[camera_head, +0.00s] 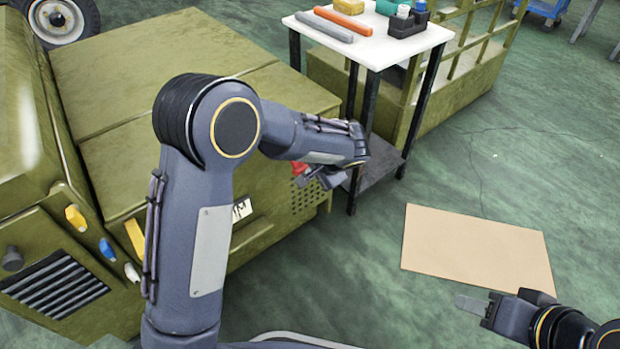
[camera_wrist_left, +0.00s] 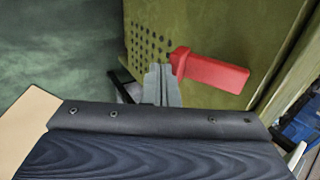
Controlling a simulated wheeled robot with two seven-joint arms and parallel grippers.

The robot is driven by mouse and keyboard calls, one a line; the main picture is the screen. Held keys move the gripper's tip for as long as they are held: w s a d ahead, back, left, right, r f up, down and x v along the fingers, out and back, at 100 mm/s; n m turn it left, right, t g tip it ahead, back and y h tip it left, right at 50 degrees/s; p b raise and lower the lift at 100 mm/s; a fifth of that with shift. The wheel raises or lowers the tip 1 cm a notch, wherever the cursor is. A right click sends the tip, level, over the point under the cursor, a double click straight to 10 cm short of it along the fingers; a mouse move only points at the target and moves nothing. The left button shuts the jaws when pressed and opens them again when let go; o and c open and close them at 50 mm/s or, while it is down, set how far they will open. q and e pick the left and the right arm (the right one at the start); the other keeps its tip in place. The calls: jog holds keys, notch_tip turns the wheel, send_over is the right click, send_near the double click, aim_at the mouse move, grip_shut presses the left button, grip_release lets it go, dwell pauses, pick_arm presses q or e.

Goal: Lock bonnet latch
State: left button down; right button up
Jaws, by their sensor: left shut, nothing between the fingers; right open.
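The bonnet latch is a red handle (camera_wrist_left: 212,72) on the olive perforated panel, its long part pointing right in the left wrist view. In the head view only a small red piece (camera_head: 299,168) shows, the rest behind my left gripper. My left gripper (camera_head: 335,180) is shut and empty beside the latch. In the left wrist view its fingertips (camera_wrist_left: 161,70) sit just left of the handle's pivot end; I cannot tell whether they touch. My right gripper (camera_head: 482,310) is open and empty, low at the right over the floor.
The olive vehicle body (camera_head: 150,60) fills the left. A white-topped table (camera_head: 400,45) with tools and a bottle holder (camera_head: 408,22) stands behind my left gripper, its dark legs close by. A tan board (camera_head: 475,248) lies on the green floor, which is open at right.

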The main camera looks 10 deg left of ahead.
pick_arm(q)
jog(key=shift+b+x, duration=0.75)
jog(key=shift+x, duration=1.75)
pick_arm(e)
jog(key=shift+s+f, duration=0.4)
jog(key=shift+f, duration=0.45)
pick_arm(q)
jog(key=shift+w+a, duration=0.15)
jog(key=shift+a, duration=0.05)
